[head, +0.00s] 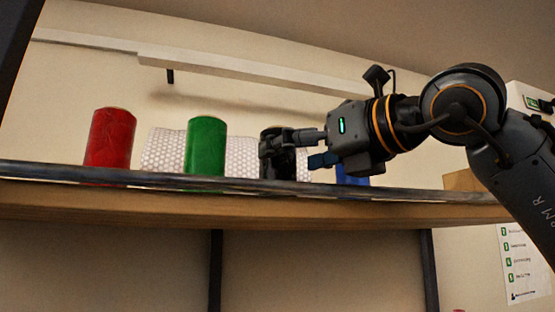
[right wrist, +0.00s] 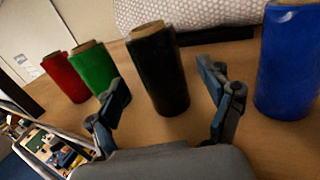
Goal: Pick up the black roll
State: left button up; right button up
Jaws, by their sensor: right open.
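The black roll (right wrist: 160,72) stands upright on the wooden shelf in the right wrist view, between the two spread fingers of my right gripper (right wrist: 163,88) and a little beyond them. The fingers are open and hold nothing. In the head view my right gripper (head: 288,150) reaches in from the right at the roll's height. Its fingers partly cover the black roll (head: 280,172) there. I cannot tell whether a finger touches it. My left gripper is not in view.
A green roll (head: 205,147) and a red roll (head: 110,138) stand left of the black one. A blue roll (right wrist: 288,62) stands to its right. Bubble wrap (head: 163,152) lies behind. A metal rail (head: 60,172) runs along the shelf's front edge.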

aim_at(291, 153)
jog(key=p+x, duration=0.2)
jog(key=x, duration=0.1)
jog(key=shift+w+a+r, duration=0.2)
jog(key=shift+w+r, duration=0.05)
jog(key=shift+r, duration=0.1)
jog(key=shift+w+a+f, duration=0.2)
jog(key=shift+w+a, duration=0.1)
jog(key=shift+w, duration=0.05)
jog(key=shift+s+d, duration=0.2)
jog(key=shift+s, duration=0.05)
jog(key=c, duration=0.7)
jog(key=shift+w+a, duration=0.1)
jog(key=c, duration=0.7)
jog(key=shift+r, duration=0.15)
jog(key=shift+c, duration=0.2)
